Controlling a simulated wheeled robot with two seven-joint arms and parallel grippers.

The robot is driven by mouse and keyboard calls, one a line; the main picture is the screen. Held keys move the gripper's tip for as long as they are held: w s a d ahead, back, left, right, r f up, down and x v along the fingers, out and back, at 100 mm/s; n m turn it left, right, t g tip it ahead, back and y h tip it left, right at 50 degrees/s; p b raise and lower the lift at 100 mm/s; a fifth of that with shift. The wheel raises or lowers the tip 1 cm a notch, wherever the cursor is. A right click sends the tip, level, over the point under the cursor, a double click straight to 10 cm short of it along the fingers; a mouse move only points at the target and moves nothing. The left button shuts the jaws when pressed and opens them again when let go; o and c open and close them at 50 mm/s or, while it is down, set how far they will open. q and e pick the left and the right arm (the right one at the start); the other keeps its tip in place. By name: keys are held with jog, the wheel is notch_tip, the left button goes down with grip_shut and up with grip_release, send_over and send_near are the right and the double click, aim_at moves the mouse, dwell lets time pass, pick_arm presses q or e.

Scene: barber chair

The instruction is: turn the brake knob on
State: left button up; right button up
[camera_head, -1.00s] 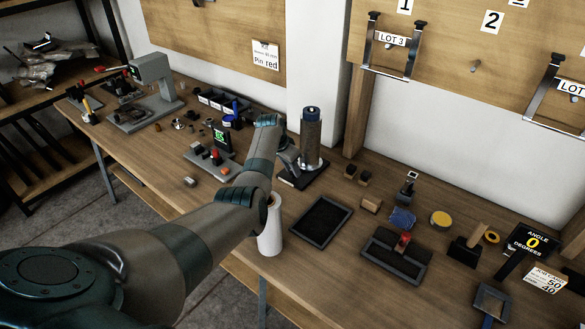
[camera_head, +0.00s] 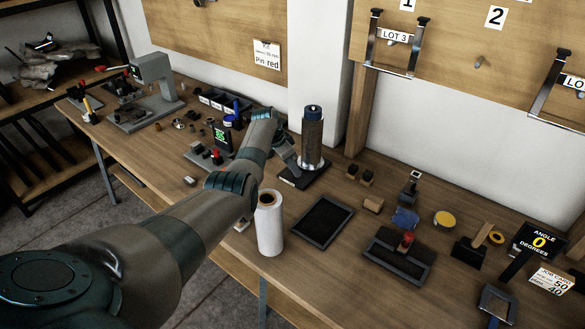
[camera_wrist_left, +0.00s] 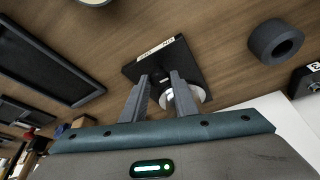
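A grey cylinder with a dark blue top (camera_head: 312,135) stands on a black base plate (camera_head: 293,182) with a pale disc under it. The base plate shows in the left wrist view (camera_wrist_left: 200,68) with a white label along its edge. A small dark round part, apparently the brake knob (camera_wrist_left: 161,84), sits on the plate. My left gripper (camera_wrist_left: 163,76) is open, its two fingers apart over the plate, on either side of that dark part. In the head view my left gripper (camera_head: 290,163) is at the left of the cylinder. Contact cannot be told. My right gripper is out of view.
A white roll (camera_head: 269,228) stands close beside my left forearm. A black tray (camera_head: 323,222) lies right of it, and a grey holder with a red knob (camera_head: 398,258) lies farther right. Small parts and a grey press (camera_head: 152,75) occupy the bench's left side.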

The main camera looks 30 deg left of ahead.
pick_arm(q)
jog(key=shift+o, duration=1.4)
jog(key=shift+r, duration=0.15)
jog(key=shift+s+a+r, duration=0.15)
jog(key=shift+r, duration=0.2)
jog(key=b+v, duration=0.2)
jog(key=v, duration=1.4)
jog(key=shift+r, duration=0.25)
jog(key=shift+s, duration=0.1)
